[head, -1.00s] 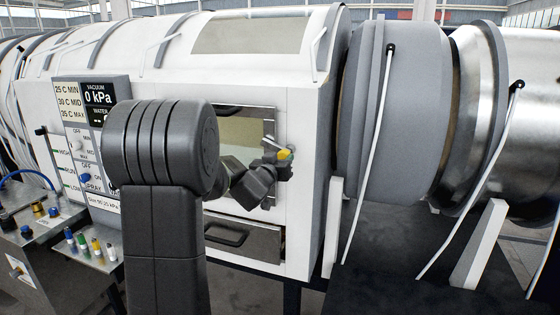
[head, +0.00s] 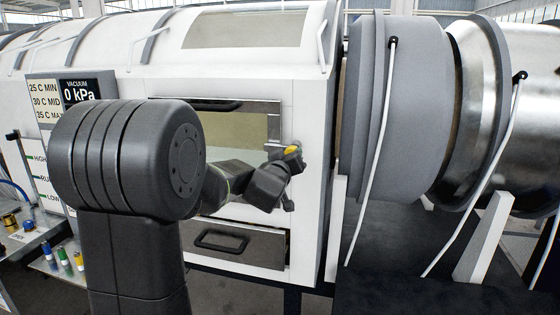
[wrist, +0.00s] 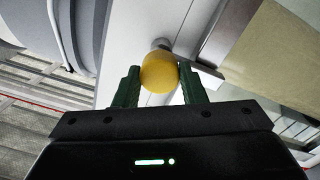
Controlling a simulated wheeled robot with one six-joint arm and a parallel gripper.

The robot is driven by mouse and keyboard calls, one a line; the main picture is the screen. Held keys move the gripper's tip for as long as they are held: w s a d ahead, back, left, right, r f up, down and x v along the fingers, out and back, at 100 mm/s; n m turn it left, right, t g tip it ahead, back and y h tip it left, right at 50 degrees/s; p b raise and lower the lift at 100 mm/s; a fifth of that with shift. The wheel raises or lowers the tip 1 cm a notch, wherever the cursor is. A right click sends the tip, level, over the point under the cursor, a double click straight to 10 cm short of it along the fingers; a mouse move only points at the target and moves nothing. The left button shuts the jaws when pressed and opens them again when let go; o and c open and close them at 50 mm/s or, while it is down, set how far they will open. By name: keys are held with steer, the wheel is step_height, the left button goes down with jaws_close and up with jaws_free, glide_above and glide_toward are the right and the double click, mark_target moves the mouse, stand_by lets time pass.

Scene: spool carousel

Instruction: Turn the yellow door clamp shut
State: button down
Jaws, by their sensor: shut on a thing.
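The yellow door clamp (head: 291,150) sits at the right edge of the door (head: 232,126) on the white cabinet. My gripper (head: 288,161) reaches it from below and in front, and hides most of it in the head view. In the wrist view the rounded yellow end of the clamp (wrist: 160,72) lies between the two dark green fingers of my gripper (wrist: 159,80). The fingers are closed on its sides. A grey metal stem shows just beyond the yellow end. The exact angle of the clamp is hard to tell.
A black handle (head: 215,104) runs along the door's top. A drawer (head: 265,251) is below the door. A control panel (head: 42,130) and a bench with coloured fittings (head: 62,258) are at the left. A large grey drum (head: 405,110) stands to the right.

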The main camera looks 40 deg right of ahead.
stand_by(0.4)
steer(key=c, duration=0.9)
jaws_free()
steer(key=b+v, duration=0.2)
steer(key=v, duration=1.1)
steer(key=shift+s+a, duration=0.3)
steer(key=shift+w+d+r, duration=0.1)
steer(key=p+x, duration=0.2)
steer(key=x, duration=1.1)
steer(key=shift+w+d, duration=0.2)
steer(key=shift+d, duration=0.05)
